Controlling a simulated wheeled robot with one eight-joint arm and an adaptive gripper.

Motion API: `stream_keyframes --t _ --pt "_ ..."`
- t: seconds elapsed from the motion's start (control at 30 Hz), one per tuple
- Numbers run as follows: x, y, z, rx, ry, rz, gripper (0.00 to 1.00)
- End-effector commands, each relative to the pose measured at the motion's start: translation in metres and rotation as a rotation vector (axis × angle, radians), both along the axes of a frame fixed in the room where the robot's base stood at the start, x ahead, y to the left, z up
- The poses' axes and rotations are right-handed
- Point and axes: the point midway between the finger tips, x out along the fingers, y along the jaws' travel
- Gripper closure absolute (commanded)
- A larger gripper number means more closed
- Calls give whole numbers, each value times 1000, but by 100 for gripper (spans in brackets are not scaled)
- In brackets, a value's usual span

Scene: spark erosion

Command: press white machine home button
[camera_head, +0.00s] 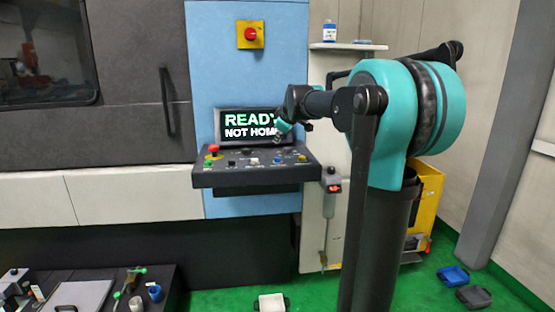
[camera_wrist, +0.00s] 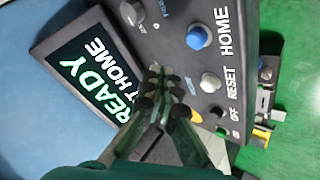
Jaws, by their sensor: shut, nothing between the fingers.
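The control panel (camera_head: 205,180) juts from the machine under a screen (camera_head: 221,140) showing "READY" and "NOT HOME", the last letter partly covered by my arm. In the wrist view the word HOME stands beside a blue button (camera_wrist: 197,37). A white button (camera_wrist: 210,82) stands beside the word RESET. My gripper (camera_wrist: 161,74) is shut and empty, with its fingertips together between the screen and the button row, apart from both buttons in the picture. In the head view my gripper (camera_head: 281,132) is in front of the screen's right end, above the panel. I cannot tell its exact height.
A red mushroom button (camera_head: 213,148) is at the panel's left end. A grey knob (camera_wrist: 131,13) lies near the screen in the wrist view. A yellow button is partly hidden by my finger. A handset (camera_head: 332,186) hangs right of the panel.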

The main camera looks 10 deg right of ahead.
Motion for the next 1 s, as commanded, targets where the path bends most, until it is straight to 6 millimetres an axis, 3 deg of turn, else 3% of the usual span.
stream_keyframes --t 0.2,0.4,1.0 --pt "0 0 -27 0 0 0 100" --pt "0 0 -40 0 0 0 100" --pt "0 0 -43 0 0 0 100"
